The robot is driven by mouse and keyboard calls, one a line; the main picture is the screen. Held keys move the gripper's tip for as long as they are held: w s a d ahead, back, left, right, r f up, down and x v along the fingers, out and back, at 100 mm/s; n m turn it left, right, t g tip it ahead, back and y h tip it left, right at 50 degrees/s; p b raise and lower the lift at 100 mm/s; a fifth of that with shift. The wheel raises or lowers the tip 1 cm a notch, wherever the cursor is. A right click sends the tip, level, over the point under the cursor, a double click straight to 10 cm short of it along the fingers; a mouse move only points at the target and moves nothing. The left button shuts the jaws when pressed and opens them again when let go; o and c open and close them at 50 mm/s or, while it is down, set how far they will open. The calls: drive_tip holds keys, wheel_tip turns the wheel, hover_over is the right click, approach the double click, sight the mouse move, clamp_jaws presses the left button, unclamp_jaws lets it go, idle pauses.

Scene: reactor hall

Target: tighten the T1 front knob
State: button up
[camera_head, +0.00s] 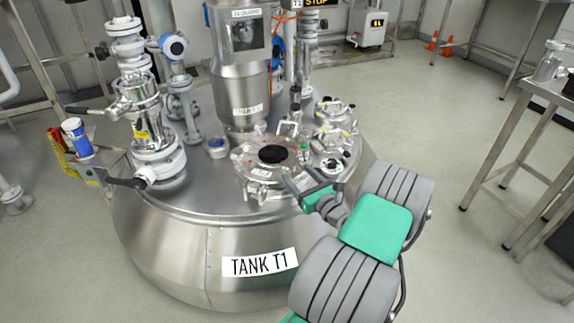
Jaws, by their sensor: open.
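Tank T1 (190,245) is a broad steel vessel with a "TANK T1" label on its front. On its lid is a round port (272,153) with a dark centre. Small silver clamp knobs ring the port; one sits at its front rim (261,195), too small to tell how tight it is. My gripper (303,183) is open, at the port's front right edge, with its dark fingers pointing towards the port. I cannot tell whether the fingers touch anything. Its green and grey arm comes in from the lower right.
A valve column (150,130) rises on the lid's left, and a steel cylinder (240,90) stands behind the port. Smaller fittings (334,112) crowd the lid's right. A steel table (530,90) stands at far right, with clear floor between.

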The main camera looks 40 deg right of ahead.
sight(292, 170)
drive_tip(key=w, duration=0.2)
drive_tip(key=w+b, duration=0.1)
drive_tip(key=w, duration=0.2)
drive_tip(key=shift+w+d+f+b, duration=0.1)
drive_tip(key=shift+w+d+b, duration=0.25)
drive_tip(key=shift+w+d, duration=0.05)
drive_tip(key=shift+w, duration=0.25)
drive_tip(key=shift+c, duration=0.3)
drive_tip(key=c, duration=1.2)
drive_tip(key=shift+a, duration=0.15)
drive_tip(key=shift+c, duration=0.5)
drive_tip(key=shift+r+p, duration=0.2)
drive_tip(key=shift+p, duration=0.2)
drive_tip(key=shift+m+h+p, duration=0.3)
drive_tip(key=shift+h+p, duration=0.05)
drive_tip(key=shift+h, duration=0.15)
